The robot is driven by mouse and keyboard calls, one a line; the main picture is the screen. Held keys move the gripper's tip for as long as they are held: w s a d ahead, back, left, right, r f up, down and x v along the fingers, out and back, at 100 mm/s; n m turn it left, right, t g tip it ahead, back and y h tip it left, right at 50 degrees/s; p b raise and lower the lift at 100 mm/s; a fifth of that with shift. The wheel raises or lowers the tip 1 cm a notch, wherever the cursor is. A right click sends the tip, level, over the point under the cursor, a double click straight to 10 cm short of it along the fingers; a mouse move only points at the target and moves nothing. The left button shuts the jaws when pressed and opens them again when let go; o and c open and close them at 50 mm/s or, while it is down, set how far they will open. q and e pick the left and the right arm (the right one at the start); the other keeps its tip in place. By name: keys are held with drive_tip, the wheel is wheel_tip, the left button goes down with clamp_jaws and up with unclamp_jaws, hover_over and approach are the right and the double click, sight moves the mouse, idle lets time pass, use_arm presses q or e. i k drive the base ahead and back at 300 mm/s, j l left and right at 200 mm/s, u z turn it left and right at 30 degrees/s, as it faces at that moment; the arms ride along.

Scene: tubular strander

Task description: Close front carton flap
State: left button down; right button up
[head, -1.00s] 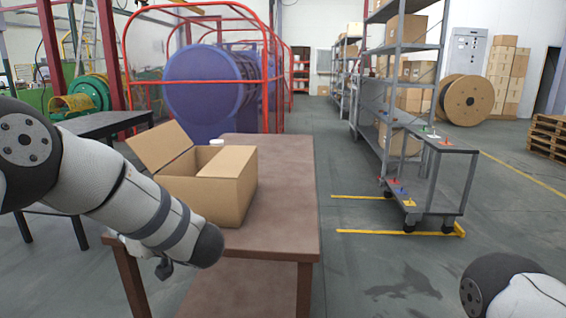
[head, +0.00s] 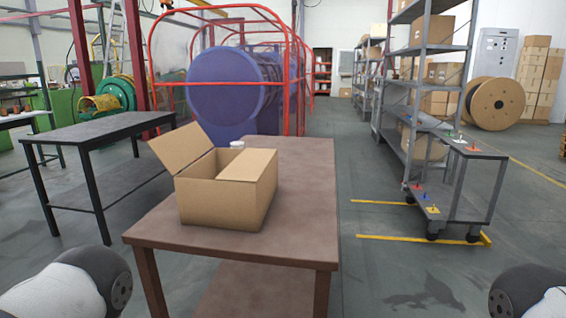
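An open cardboard carton (head: 222,203) stands on the brown table (head: 185,226) in the head view. Its left flap (head: 181,148) stands up and leans outward to the left. A flap on the right side (head: 250,165) lies folded over, roughly level across the top. A gap between the two shows the inside. A front flap cannot be made out as a separate piece. Neither gripper is in view; only parts of my arms show at the lower left and lower right corners, apart from the carton.
A white round object (head: 237,145) stands behind the carton. A dark table (head: 95,132) is at the left. A grey cart (head: 462,190) with small coloured pieces stands at the right, beside tall shelving (head: 415,90). The floor between the brown table and the cart is clear.

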sight(179, 147)
drive_tip(key=i+j+u, duration=0.35)
drive_tip(key=i+j, duration=0.85)
drive_tip(key=j, duration=0.1)
